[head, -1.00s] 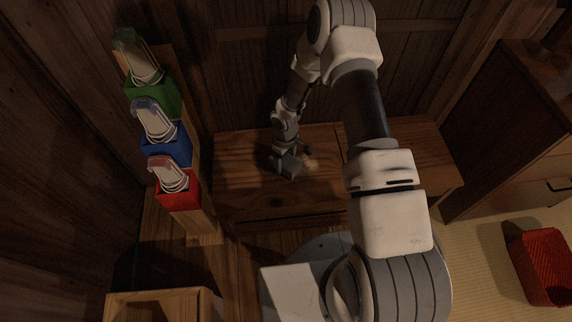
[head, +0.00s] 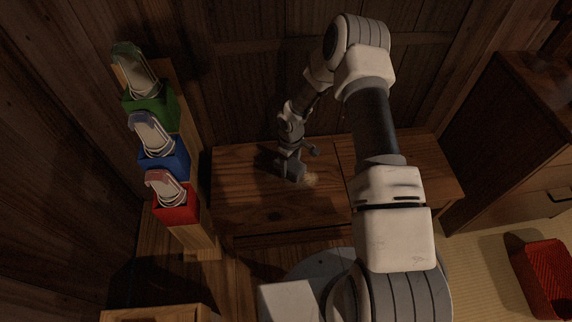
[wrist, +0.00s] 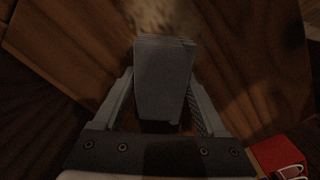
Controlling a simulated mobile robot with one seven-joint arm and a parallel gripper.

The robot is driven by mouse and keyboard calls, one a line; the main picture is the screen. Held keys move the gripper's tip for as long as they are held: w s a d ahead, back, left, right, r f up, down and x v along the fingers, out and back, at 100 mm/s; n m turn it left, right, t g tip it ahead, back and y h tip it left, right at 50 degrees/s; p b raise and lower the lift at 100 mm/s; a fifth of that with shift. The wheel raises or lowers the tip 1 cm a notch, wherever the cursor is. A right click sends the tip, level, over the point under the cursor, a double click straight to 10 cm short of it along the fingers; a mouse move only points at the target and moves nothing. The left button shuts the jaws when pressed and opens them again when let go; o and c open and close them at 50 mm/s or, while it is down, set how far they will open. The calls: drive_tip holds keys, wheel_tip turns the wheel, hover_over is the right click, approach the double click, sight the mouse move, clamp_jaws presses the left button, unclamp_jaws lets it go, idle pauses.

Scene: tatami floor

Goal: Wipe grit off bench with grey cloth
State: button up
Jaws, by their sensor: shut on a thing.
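My gripper (head: 291,168) is low over the wooden bench (head: 240,190), toward its back and left of the middle. It is shut on the grey cloth (wrist: 163,80), which shows in the wrist view as a folded block between the fingers. In the head view the grey cloth (head: 295,174) is small and dark at the fingertips; I cannot tell whether it touches the bench. A pale patch of grit (head: 311,180) lies on the bench just right of the cloth. The grit (wrist: 155,14) also shows beyond the cloth's far end in the wrist view.
A red basket (head: 545,275) is on the tatami at right, by a wooden cabinet (head: 510,130). A wooden box (head: 150,314) is at lower left.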

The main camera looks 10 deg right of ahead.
sight(299, 168)
drive_tip(key=shift+s+f, duration=0.1)
drive_tip(key=shift+s, duration=3.95)
drive_tip(key=shift+d+p, duration=0.4)
drive_tip(key=shift+d, duration=0.8)
drive_tip(key=shift+w+f+b, duration=0.15)
drive_tip(key=shift+w+b, duration=0.5)
drive_tip(key=shift+w, duration=2.1)
drive_tip(key=shift+w+b, duration=0.35)
drive_tip(key=shift+w, duration=1.05)
drive_tip(key=shift+s+d+r, duration=0.1)
drive_tip(key=shift+d+r, duration=0.05)
drive_tip(key=shift+d, duration=0.5)
drive_tip(key=shift+d+r, duration=0.1)
drive_tip(key=shift+d, duration=0.5)
drive_tip(key=shift+s+f+p, duration=0.2)
drive_tip(key=shift+s+p, duration=0.35)
drive_tip(key=shift+s, duration=3.55)
drive_tip(key=shift+w+r+p, duration=0.1)
drive_tip(key=shift+r+p, duration=2.1)
drive_tip(key=shift+r, duration=0.85)
